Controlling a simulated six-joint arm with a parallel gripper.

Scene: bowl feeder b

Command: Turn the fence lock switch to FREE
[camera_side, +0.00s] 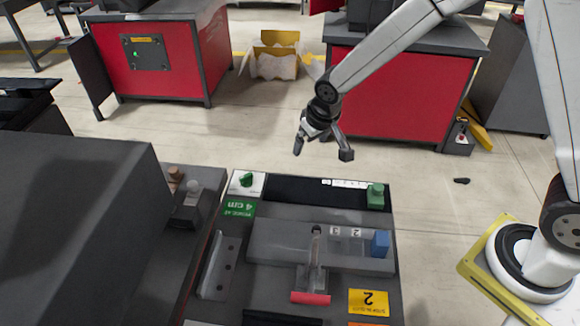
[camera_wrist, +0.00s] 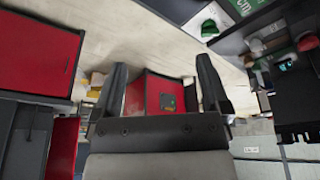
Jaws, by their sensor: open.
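A green knob (camera_side: 247,180) on a white plate stands at the far left corner of the dark fixture; it looks like the fence lock switch, but its markings are too small to read. A green knob (camera_wrist: 208,28) on a white plate also shows at the upper right of the wrist view. My gripper (camera_side: 322,150) is open and empty, held in the air above and behind the fixture, to the right of the knob and apart from it. Its spread fingers (camera_wrist: 162,70) show in the wrist view with nothing between them.
The fixture also carries a green block (camera_side: 375,196) by a scale, a blue block (camera_side: 380,243), and a red-ended lever (camera_side: 311,297). A large dark housing (camera_side: 75,220) fills the left. Knobs (camera_side: 193,187) stand between. Red cabinets (camera_side: 165,55) stand behind, across open floor.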

